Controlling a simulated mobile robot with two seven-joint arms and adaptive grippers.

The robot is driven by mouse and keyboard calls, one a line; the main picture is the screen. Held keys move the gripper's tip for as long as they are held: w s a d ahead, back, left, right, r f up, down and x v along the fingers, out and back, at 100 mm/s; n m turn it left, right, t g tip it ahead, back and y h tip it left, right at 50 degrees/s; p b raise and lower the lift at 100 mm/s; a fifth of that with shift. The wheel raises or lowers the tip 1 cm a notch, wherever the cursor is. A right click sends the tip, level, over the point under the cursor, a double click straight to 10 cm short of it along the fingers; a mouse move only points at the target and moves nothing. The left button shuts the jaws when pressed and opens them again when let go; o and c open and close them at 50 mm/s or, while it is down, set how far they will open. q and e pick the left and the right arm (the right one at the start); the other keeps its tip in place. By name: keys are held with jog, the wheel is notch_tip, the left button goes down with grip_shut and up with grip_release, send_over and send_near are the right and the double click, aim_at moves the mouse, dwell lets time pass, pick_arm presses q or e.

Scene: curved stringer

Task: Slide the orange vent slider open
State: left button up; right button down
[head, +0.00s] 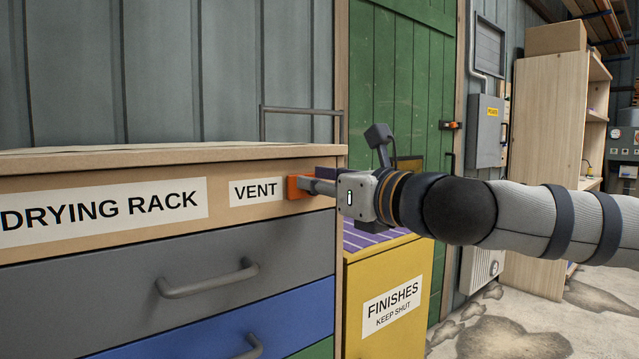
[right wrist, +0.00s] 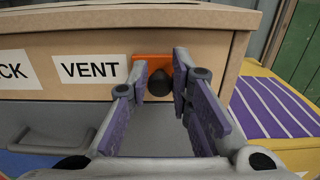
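The orange vent slider (head: 297,187) sits at the right end of the cabinet's top front panel, just right of the VENT label. In the right wrist view the orange plate (right wrist: 152,61) carries a dark round knob (right wrist: 160,83). My right gripper (head: 309,186) reaches in from the right at the slider's height. In the right wrist view its fingers (right wrist: 161,72) stand on either side of the knob, close against it, and look shut on it. The left fingertip hides part of the orange plate. My left gripper is not in view.
The VENT label (head: 257,191) and DRYING RACK label (head: 105,205) are on the panel. A grey drawer with a bar handle (head: 208,280) is below. A yellow FINISHES cabinet (head: 388,300) stands close on the right, below my right arm. A green door (head: 400,80) is behind.

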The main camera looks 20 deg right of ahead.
jog(key=d, duration=0.1)
jog(key=w+d, duration=0.1)
jog(key=d, duration=0.1)
jog(key=d+p, duration=0.1)
jog(key=shift+w+d, duration=0.35)
jog(key=c, duration=1.4)
grip_release()
jog(key=shift+d, duration=0.1)
jog(key=shift+c, duration=0.2)
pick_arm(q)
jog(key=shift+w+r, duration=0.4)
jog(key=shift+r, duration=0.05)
pick_arm(e)
jog(key=v, duration=1.2)
